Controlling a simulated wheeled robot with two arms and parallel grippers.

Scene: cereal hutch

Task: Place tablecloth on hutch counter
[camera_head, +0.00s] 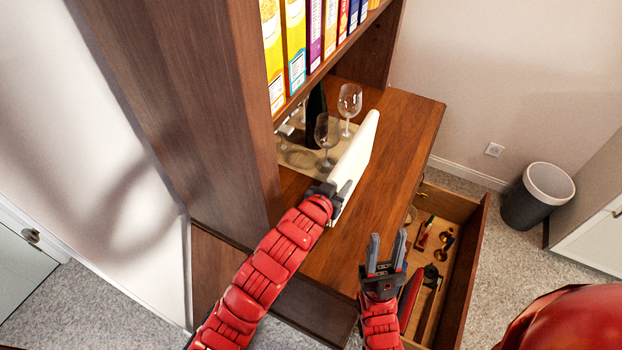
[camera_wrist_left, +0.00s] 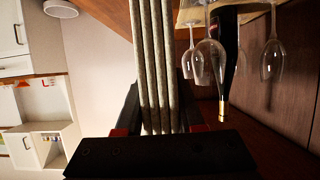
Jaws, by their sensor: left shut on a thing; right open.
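The folded white tablecloth (camera_head: 356,160) stands on edge over the wooden hutch counter (camera_head: 402,139). Its stacked layers show in the left wrist view (camera_wrist_left: 154,60). My left gripper (camera_head: 331,190) is shut on the near end of the tablecloth; its jaws also show in the left wrist view (camera_wrist_left: 158,118). I cannot tell whether the cloth's lower edge touches the counter. My right gripper (camera_head: 385,254) is open and empty, in front of the counter beside the open drawer (camera_head: 468,262).
Cereal boxes (camera_head: 295,40) fill the shelf above. The open drawer holds several small items. The counter's right part is clear. A bin (camera_head: 538,197) stands at right.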

